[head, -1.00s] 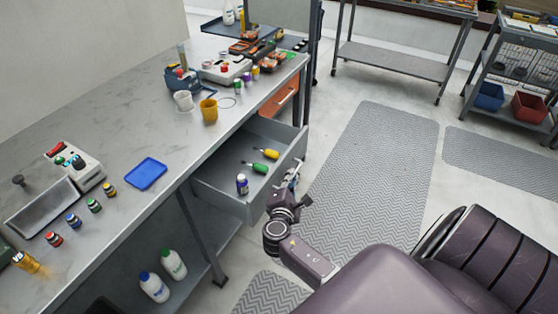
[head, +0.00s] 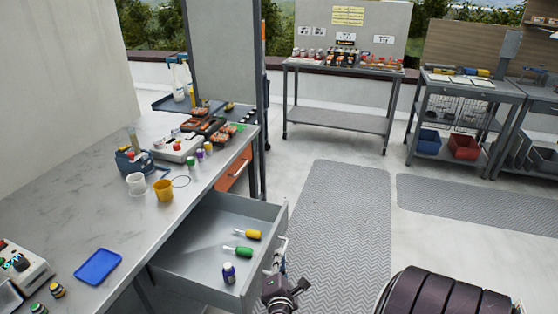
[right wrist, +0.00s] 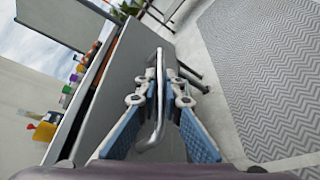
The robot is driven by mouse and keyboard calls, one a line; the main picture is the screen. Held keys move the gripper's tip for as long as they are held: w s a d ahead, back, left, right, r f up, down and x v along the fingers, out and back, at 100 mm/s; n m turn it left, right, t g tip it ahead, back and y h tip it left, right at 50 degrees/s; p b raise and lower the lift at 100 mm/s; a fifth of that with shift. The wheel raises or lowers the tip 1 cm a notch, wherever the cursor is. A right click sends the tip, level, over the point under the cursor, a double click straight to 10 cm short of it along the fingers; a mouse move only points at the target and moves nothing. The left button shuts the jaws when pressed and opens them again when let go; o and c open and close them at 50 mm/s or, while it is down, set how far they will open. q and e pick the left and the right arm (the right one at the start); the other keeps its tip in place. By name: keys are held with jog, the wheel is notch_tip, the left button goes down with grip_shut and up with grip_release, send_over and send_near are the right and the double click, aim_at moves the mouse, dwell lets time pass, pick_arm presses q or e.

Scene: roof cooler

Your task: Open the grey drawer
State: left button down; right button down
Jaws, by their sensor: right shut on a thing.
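The grey drawer (head: 205,270) is pulled out from under the workbench in the head view. My right gripper (head: 279,265) is at the outer side of the drawer front. In the right wrist view its blue-padded fingers (right wrist: 159,100) are shut on the metal bar handle (right wrist: 158,118), beside the grey drawer front (right wrist: 110,92). My left gripper is not in view.
The workbench top (head: 75,213) carries a blue tray (head: 98,266), a yellow cup (head: 164,190) and a white cup (head: 136,184). An orange drawer (head: 233,170) sits beyond the grey one.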

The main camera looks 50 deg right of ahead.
jog(key=c, duration=2.3)
grip_release()
jog(key=shift+c, duration=0.2)
jog(key=shift+a, duration=0.1)
jog(key=v, duration=1.2)
